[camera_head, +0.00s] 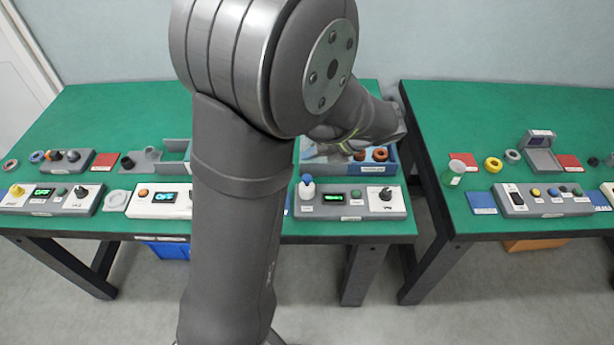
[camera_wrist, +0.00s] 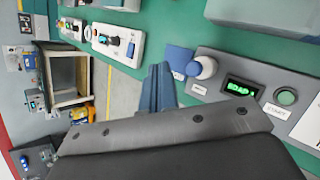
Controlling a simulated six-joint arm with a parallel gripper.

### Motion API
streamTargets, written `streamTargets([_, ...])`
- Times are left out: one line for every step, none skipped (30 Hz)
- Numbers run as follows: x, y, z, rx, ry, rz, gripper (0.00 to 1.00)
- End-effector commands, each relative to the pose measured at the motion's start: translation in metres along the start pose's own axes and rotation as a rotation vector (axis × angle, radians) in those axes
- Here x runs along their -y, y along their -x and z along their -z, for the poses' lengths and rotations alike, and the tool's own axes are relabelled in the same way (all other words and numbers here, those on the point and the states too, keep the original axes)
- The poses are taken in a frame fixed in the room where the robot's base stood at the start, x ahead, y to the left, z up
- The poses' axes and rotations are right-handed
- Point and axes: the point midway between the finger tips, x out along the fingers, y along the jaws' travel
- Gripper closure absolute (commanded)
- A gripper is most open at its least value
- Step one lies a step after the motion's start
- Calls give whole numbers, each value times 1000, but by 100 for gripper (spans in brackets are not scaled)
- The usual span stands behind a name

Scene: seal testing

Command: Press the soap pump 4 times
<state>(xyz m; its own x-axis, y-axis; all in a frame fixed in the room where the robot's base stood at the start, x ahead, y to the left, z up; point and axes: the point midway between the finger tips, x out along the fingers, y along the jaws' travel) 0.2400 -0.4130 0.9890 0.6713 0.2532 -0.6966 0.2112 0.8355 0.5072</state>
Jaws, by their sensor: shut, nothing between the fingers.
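The soap pump (camera_head: 306,189) is small, with a white body and a blue top. It stands at the left end of a grey control panel (camera_head: 350,213) on the green table. In the wrist view, the pump (camera_wrist: 203,68) is just right of my gripper (camera_wrist: 159,72). My gripper's blue-grey fingers are together, with nothing between them. They appear apart from the pump; their height above it is hard to judge. In the head view my arm blocks much of the middle, and the fingertips are not clear there.
A white panel (camera_head: 158,205) lies left of my arm. A gap separates this table from the right one.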

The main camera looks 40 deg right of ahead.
Motion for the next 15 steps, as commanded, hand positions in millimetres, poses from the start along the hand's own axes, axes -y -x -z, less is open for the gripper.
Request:
streamTargets([0,0,0,0,0,0,100])
streamTargets([0,0,0,0,0,0,100])
streamTargets([0,0,0,0,0,0,100])
streamTargets([0,0,0,0,0,0,100])
streamTargets([0,0,0,0,0,0,100])
streamTargets([0,0,0,0,0,0,100])
streamTargets([0,1,-1,0,0,0,100])
streamTargets([-1,2,-2,1,1,1,100])
streamTargets([-3,5,-4,1,2,2,100])
streamTargets([-5,8,-6,2,3,3,100])
streamTargets([-8,11,-9,2,3,3,100])
streamTargets([-11,16,-12,2,4,2,100])
streamTargets([-14,20,-15,2,4,3,100])
streamTargets([-16,23,-17,2,3,3,100])
streamTargets([-18,26,-19,1,3,2,100])
